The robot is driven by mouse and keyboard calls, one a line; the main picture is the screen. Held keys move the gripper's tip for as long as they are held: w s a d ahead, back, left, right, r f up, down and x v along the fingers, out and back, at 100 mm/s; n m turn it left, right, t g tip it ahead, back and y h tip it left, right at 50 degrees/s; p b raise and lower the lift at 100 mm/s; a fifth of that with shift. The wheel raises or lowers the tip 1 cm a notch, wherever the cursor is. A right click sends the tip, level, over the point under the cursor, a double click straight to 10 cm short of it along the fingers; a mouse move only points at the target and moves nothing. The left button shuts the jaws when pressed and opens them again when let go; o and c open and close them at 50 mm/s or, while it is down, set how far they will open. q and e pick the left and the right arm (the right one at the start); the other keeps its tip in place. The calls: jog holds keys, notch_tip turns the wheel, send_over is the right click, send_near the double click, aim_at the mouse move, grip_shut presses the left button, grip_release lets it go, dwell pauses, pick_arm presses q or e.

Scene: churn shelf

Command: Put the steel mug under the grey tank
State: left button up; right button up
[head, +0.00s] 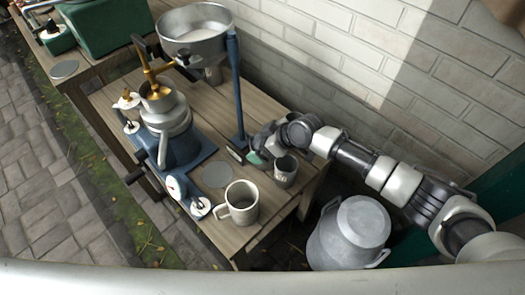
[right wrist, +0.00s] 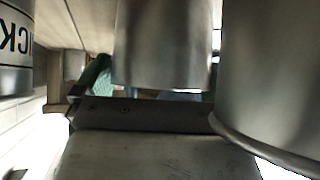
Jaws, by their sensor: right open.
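A smaller steel mug (head: 286,172) stands upright near the right edge of the wooden table. A larger steel mug (head: 242,204) with a handle on its left stands near the front corner. My right gripper (head: 261,154) is open, low at the back-left side of the smaller mug. In the right wrist view, a steel cylinder (right wrist: 163,45) is close in front of the palm, with a green fingertip (right wrist: 97,75) to its left; I cannot tell whether they touch. My left gripper is not in view.
A blue-based separator (head: 175,138) with brass spout stands left of the mugs. The blue post (head: 238,90) rises behind my gripper. A metal can (head: 350,232) stands right of the table, and a brick wall (head: 320,60) is behind.

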jog(key=c, duration=0.9)
jog(key=shift+r, duration=0.15)
